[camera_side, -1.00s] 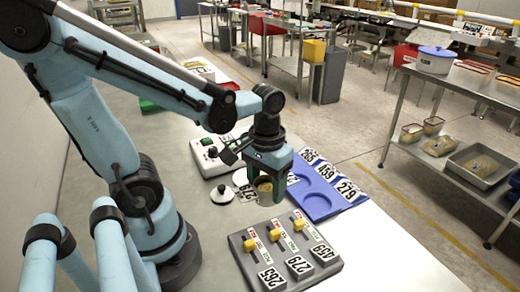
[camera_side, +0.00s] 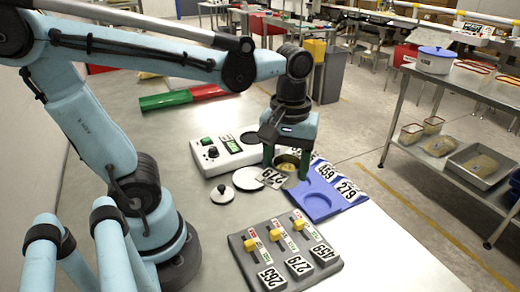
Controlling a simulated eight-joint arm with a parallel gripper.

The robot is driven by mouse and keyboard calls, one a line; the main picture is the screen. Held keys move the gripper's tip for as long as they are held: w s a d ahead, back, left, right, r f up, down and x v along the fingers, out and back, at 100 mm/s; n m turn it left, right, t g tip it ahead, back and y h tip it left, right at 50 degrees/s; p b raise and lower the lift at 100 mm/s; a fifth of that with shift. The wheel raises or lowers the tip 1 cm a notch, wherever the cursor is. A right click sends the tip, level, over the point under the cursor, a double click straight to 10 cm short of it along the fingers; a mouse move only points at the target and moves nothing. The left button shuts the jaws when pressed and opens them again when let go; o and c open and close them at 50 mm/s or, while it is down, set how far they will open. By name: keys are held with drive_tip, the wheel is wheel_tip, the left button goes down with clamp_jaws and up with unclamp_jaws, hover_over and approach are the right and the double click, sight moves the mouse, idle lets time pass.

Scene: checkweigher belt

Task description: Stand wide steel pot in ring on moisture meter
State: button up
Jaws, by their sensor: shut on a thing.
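My gripper (camera_side: 287,163) is shut on a steel pot (camera_side: 288,168) with yellowish contents, one green finger on each side. A tag marked 279 (camera_side: 272,178) sticks out from the pot's front left. The pot looks upright, by the far left end of the blue tray; whether it touches anything below I cannot tell. The white moisture meter (camera_side: 222,158) stands to its left, with a knob and a green display. A dark ring (camera_side: 250,138) shows at the meter's right end, left of and behind the gripper, with no pot in it.
The blue tray (camera_side: 318,204) has round recesses and number cards. A white disc (camera_side: 248,178) and a knobbed lid (camera_side: 222,194) lie in front of the meter. A grey slider box (camera_side: 285,250) stands at the front. Green (camera_side: 165,101) and red (camera_side: 207,92) pieces lie behind.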

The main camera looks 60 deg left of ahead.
drive_tip(key=w+a+r+n, duration=0.1)
drive_tip(key=w+a+n, duration=0.4)
drive_tip(key=a, duration=0.4)
drive_tip(key=w+a+r+n, duration=0.1)
drive_tip(key=w+a+n, duration=0.3)
drive_tip(key=a+n, duration=0.4)
drive_tip(key=a+f, duration=0.2)
drive_tip(key=a, duration=0.2)
drive_tip(key=s+a+f, duration=0.1)
drive_tip(key=a+f, duration=0.1)
drive_tip(key=a, duration=0.2)
drive_tip(key=s+a+f, duration=0.1)
drive_tip(key=a+f, duration=0.1)
drive_tip(key=a, duration=0.3)
drive_tip(key=shift+f, duration=0.35)
drive_tip(key=shift+a+f, duration=0.15)
drive_tip(key=shift+a, duration=0.1)
drive_tip(key=shift+f, duration=2)
drive_tip(key=shift+f, duration=0.1)
drive_tip(key=o, duration=1.2)
drive_tip(key=shift+c, duration=0.2)
